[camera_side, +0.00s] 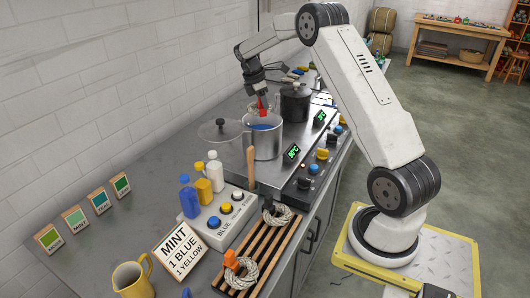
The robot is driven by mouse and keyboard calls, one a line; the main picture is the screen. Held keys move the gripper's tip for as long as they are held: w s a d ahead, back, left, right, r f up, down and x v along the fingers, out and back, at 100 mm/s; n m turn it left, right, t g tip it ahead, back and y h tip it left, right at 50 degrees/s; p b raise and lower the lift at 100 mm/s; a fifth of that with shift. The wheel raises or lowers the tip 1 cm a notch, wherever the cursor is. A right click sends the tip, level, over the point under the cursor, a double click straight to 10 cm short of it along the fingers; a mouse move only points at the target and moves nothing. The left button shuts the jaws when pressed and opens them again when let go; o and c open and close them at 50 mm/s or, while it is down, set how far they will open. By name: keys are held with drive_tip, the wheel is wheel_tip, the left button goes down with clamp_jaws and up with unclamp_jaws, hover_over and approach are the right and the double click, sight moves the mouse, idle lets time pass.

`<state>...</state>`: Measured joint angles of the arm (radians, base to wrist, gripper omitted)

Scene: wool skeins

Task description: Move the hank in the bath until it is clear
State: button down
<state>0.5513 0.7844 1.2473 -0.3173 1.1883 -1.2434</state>
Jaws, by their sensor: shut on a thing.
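The bath is a steel pot (262,145) on the hot unit, with blue liquid (262,127) in it. My gripper (257,92) points down above the pot and is shut on a red clip (263,103). A little pale yarn seems to show by the clip at the pot's rim. The rest of that hank is hidden by the pot wall and the liquid. How much color is left in the liquid besides blue is too small to judge.
A dark lidded pot (295,103) stands just behind the bath. A glass lid (221,130) is at its left. A wooden rack (262,252) holds two pale hanks. A mint card (181,253) and yellow mug (133,280) are in front.

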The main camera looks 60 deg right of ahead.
drive_tip(key=shift+f, duration=5.5)
drive_tip(key=shift+f, duration=0.1)
drive_tip(key=shift+s+d+f, duration=0.45)
drive_tip(key=shift+d+f, duration=0.05)
drive_tip(key=shift+f, duration=0.1)
drive_tip(key=shift+w+a+r, duration=0.1)
drive_tip(key=shift+a+r, duration=0.05)
drive_tip(key=shift+r, duration=0.05)
drive_tip(key=shift+w+a+r, duration=0.35)
drive_tip(key=shift+r, duration=0.15)
drive_tip(key=shift+s+d+f, duration=0.45)
drive_tip(key=shift+d+f, duration=0.05)
drive_tip(key=shift+f, duration=0.2)
